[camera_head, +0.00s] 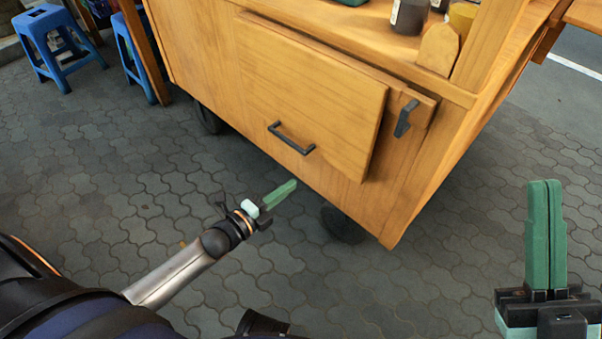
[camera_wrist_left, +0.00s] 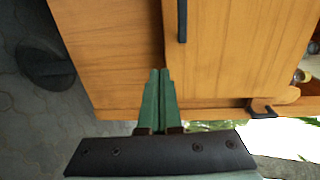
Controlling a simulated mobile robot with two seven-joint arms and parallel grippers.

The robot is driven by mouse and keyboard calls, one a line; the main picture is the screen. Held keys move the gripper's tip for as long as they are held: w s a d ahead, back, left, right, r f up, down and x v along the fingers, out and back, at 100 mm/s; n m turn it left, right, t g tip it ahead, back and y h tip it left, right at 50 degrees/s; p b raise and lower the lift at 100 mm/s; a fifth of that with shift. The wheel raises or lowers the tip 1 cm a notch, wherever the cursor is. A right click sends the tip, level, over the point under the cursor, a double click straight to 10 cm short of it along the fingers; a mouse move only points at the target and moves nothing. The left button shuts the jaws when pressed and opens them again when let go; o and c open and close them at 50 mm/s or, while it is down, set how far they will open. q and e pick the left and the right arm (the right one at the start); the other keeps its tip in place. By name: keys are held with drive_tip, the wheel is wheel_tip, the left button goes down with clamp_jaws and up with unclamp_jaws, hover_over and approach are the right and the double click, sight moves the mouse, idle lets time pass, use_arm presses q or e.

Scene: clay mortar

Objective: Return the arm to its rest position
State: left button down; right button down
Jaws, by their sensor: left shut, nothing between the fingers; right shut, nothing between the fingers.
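My left gripper (camera_head: 280,194) has green fingers and is shut with nothing between them. In the head view it is in front of the lower edge of a wooden cart (camera_head: 190,60), apart from the black drawer handle (camera_head: 291,138). In the left wrist view the shut fingers (camera_wrist_left: 160,72) point at the cart's wooden front, with the handle (camera_wrist_left: 182,20) just beyond and to the right. My right gripper (camera_head: 545,185) stands upright at the lower right of the head view, shut and empty, over the pavement.
The cart's front panel (camera_head: 310,90) stands slightly proud of the body. A black latch (camera_head: 405,118) is to its right. Dark wheels (camera_head: 343,224) sit under the cart. Blue stools (camera_head: 55,45) stand at the upper left. Dark jars (camera_head: 409,16) are on the cart top. The paving (camera_head: 100,170) around my arms is clear.

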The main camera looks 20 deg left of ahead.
use_arm(q)
drive_tip(key=shift+p+v, duration=0.3)
drive_tip(key=shift+v, duration=1.75)
use_arm(e)
drive_tip(key=shift+d+r, duration=0.1)
drive_tip(key=shift+r, duration=0.6)
use_arm(q)
drive_tip(key=shift+f, duration=0.2)
